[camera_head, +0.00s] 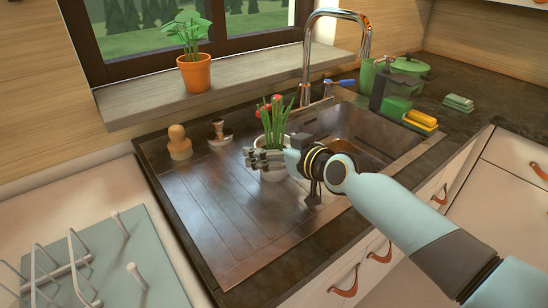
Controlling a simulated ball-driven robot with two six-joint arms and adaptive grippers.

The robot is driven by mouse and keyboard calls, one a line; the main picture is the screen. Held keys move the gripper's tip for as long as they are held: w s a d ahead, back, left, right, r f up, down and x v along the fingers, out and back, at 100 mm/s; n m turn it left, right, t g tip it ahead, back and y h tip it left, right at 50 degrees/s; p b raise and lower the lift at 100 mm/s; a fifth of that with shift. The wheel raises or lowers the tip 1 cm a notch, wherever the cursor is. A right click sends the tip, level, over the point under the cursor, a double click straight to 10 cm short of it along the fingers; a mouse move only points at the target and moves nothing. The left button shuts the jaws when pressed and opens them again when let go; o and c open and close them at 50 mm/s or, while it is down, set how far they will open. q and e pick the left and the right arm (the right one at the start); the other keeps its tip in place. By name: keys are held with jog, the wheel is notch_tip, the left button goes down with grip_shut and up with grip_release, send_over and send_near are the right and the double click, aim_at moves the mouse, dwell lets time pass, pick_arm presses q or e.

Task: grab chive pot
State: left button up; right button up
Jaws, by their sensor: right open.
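The chive pot (272,173) is a whitish pot with upright green chives (274,122) and red tops. It stands on the metal drainboard of the sink, left of the basin. My right gripper (262,160) reaches in from the right at the pot, with its dark fingers in front of and beside the pot's upper part. The gripper is open, and it hides much of the pot. I cannot tell whether the fingers touch it. My left gripper is not in view.
A faucet (368,42) rises behind the sink basin (345,150). A wooden brush (179,142) and a dark stopper-like item (218,132) stand left of the pot. An orange potted plant (195,74) sits on the sill.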

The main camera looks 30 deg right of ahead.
jog(key=shift+s, duration=0.1)
jog(key=shift+c, duration=0.4)
jog(key=c, duration=1.1)
jog(key=shift+r, duration=0.1)
jog(key=shift+c, duration=1.1)
